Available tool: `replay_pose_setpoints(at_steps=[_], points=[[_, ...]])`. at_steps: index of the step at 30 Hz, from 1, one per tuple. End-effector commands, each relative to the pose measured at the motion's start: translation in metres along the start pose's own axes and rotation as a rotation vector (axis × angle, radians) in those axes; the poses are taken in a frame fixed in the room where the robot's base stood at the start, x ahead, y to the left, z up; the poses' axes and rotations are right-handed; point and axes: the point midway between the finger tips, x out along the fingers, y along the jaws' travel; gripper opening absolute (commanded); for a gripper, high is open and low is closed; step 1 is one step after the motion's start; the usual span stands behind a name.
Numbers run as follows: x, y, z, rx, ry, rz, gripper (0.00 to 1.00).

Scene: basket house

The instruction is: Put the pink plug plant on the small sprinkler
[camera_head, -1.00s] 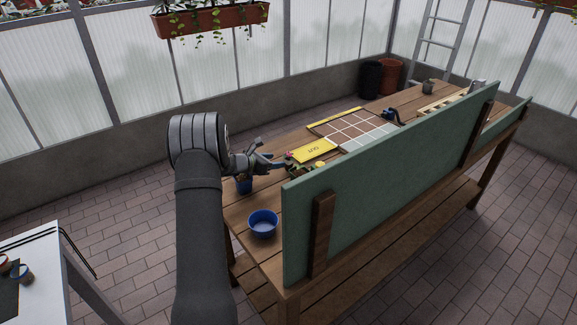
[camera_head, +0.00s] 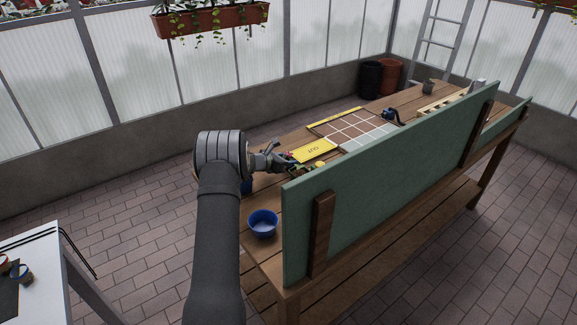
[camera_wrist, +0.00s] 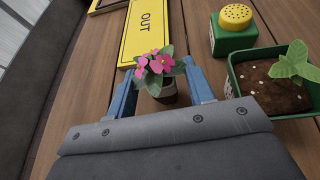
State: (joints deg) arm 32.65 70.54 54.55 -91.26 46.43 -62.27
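The pink plug plant (camera_wrist: 160,64) has pink flowers, green leaves and a dark plug. In the wrist view it stands on the table between my gripper's two blue fingers. My gripper (camera_wrist: 162,88) is open, with a small gap visible on each side of the plug. In the head view my gripper (camera_head: 284,160) is low at the table's near left part, and the plant is largely hidden. A small green sprinkler (camera_wrist: 231,40) with a round, dotted yellow top stands to the right, beyond the plant. Its yellow top also shows in the head view (camera_head: 320,164).
A green pot (camera_wrist: 240,76) with soil and a seedling is close to my right finger. A yellow OUT sign (camera_wrist: 146,30) lies beyond the plant. A blue bowl (camera_head: 262,223) stands near the table's front end. A green panel (camera_head: 390,175) runs along the table's right side.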

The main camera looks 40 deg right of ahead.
Motion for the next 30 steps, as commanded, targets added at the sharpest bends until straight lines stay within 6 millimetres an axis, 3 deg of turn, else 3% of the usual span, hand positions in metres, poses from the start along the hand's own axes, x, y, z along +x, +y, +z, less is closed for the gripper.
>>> replay_pose_setpoints(at_steps=[1, 6, 8, 19, 25, 30], points=[[0.0, 0.0, 0.0, 0.0, 0.0, 0.0, 0.37], [0.0, 0.0, 0.0, 0.0, 0.0, 0.0, 0.05], [0.0, 0.0, 0.0, 0.0, 0.0, 0.0, 0.02], [-0.004, 0.0, 0.009, 0.001, -0.001, 0.0, 0.02], [-0.018, 0.0, 0.042, 0.004, -0.003, 0.0, 0.02], [-0.018, -0.039, 0.064, 0.002, -0.001, -0.004, 0.02]])
